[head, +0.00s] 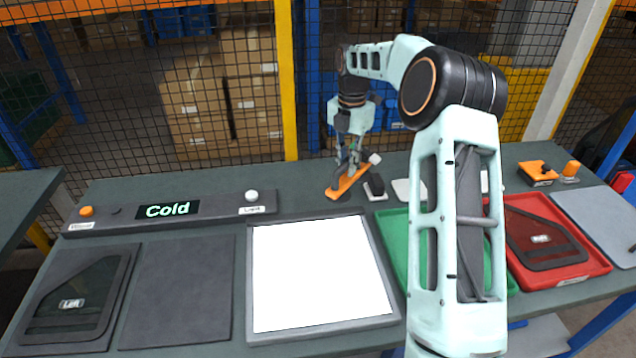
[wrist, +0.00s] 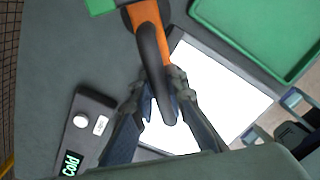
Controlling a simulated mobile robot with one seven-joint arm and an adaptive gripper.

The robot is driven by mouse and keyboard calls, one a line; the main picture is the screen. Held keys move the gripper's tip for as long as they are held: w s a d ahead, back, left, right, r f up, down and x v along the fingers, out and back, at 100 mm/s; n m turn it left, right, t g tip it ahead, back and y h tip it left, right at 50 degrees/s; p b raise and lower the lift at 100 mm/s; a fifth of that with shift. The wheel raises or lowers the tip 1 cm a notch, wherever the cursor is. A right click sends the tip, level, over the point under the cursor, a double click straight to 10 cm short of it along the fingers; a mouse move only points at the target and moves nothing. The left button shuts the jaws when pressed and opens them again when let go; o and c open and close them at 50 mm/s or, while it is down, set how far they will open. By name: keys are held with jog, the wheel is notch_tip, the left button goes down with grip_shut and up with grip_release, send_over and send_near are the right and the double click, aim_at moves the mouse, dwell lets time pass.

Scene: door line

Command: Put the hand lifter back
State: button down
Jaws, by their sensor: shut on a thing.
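The hand lifter is an orange bar (head: 343,189) with a black loop handle. In the head view it is below my gripper (head: 351,160), near the back of the bench. In the wrist view the orange body (wrist: 146,14) and black handle (wrist: 152,55) reach down between the fingers of my gripper (wrist: 166,105), which is shut on it. I cannot tell whether the lifter touches the bench top or hangs just above it.
A lit white panel (head: 317,275) lies in front. A "Cold" display bar (head: 170,209) is left, above a dark panel marked "Left" (head: 72,303). A green tray (head: 396,250), partly behind my arm, and a red tray (head: 592,262) are right. A small black block (head: 375,185) stands beside the lifter.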

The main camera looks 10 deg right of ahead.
jog(key=shift+w+a+f+p, duration=0.55)
jog(key=shift+w+a+f, duration=0.7)
jog(key=shift+f, duration=0.65)
jog(key=shift+w+a+f+p, duration=0.55)
jog(key=shift+w+a+f, duration=0.4)
jog(key=shift+w+f, duration=0.8)
jog(key=shift+w+a+f+p, duration=0.55)
jog(key=shift+w+a+f, duration=0.65)
jog(key=shift+f, duration=0.85)
jog(key=shift+d, duration=0.1)
jog(key=shift+f, duration=0.15)
jog(key=c, duration=2.3)
grip_release()
jog(key=o, duration=0.4)
jog(key=shift+c, duration=0.2)
